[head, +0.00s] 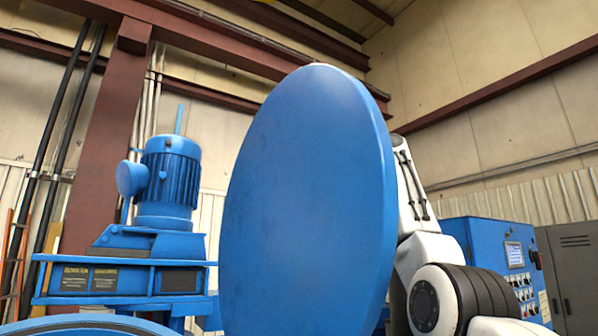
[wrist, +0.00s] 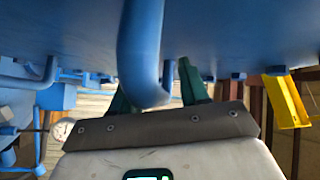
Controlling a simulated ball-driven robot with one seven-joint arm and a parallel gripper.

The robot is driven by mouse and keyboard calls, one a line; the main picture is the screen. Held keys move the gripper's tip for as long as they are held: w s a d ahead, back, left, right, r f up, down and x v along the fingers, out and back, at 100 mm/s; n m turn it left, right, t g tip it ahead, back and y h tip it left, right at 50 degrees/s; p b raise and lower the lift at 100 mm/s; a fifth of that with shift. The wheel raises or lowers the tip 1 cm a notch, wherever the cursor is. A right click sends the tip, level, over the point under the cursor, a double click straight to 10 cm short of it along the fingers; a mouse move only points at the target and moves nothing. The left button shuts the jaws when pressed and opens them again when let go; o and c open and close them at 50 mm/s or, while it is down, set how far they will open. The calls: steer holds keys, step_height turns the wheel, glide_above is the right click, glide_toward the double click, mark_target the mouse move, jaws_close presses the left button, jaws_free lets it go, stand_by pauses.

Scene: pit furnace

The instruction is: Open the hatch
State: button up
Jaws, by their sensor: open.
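The hatch is a large round blue lid (head: 310,190) that stands nearly upright in the middle of the head view, swung up with its broad face toward the camera. In the wrist view a blue surface (wrist: 230,30) fills the top, with a thick curved blue handle (wrist: 141,45) coming down from it. My gripper (wrist: 154,78) has green fingers, one on each side of the handle. The fingers are apart, and I cannot tell whether either touches the handle. The lid hides my gripper in the head view, where my white arm shows behind its right edge.
A curved blue rim (head: 85,325) shows at the bottom left. A blue motor (head: 168,180) on a blue frame stands at the left, before a red-brown column (head: 108,120). A blue control cabinet (head: 500,260) and a grey cabinet (head: 575,270) stand at the right.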

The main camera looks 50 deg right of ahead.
steer(key=b+v, duration=0.3)
steer(key=v, duration=0.7)
steer(key=shift+s+d, duration=0.2)
steer(key=shift+s, duration=0.1)
steer(key=shift+f, duration=0.1)
steer(key=shift+f, duration=0.1)
